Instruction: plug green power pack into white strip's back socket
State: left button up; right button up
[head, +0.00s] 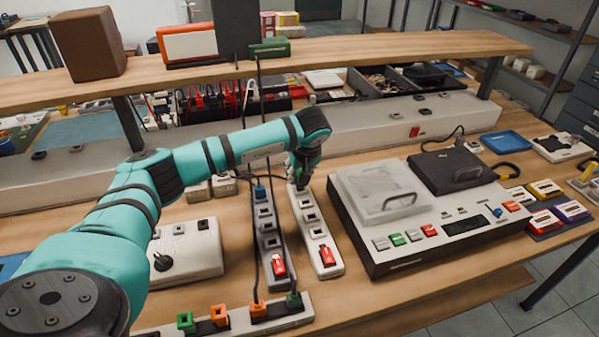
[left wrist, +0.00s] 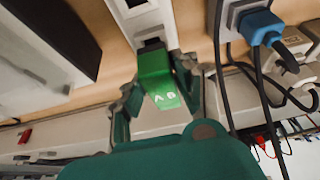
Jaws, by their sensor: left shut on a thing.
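The white strip (head: 309,215) lies lengthwise away from me on the bench, with a red switch at its near end. My left gripper (head: 301,180) is over its back end. In the left wrist view the left gripper (left wrist: 163,78) is shut on the green power pack (left wrist: 160,82), which hides most of the socket. The pack's front end is at a dark socket of the white strip (left wrist: 140,16); I cannot tell whether it touches or is in. The pack is hidden in the head view. My right gripper is not in view.
A grey strip (head: 266,226) with a blue plug (head: 260,192) and cables stands close left of the white strip. A large device (head: 400,245) is close on the right. A front strip (head: 240,318) holds orange and green plugs. A raised shelf (head: 400,45) runs behind.

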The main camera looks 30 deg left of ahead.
pick_arm(q)
jog(key=shift+f, duration=0.1)
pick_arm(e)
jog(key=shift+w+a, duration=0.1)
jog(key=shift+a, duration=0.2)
pick_arm(q)
jog(key=shift+f+b, duration=0.45)
jog(key=shift+f, duration=0.15)
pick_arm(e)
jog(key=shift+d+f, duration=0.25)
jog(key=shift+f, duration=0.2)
pick_arm(q)
jog(key=shift+f, duration=0.25)
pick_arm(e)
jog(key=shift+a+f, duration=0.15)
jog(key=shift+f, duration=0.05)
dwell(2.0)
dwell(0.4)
pick_arm(q)
jog(key=o, duration=1.1)
jog(key=shift+o, duration=0.2)
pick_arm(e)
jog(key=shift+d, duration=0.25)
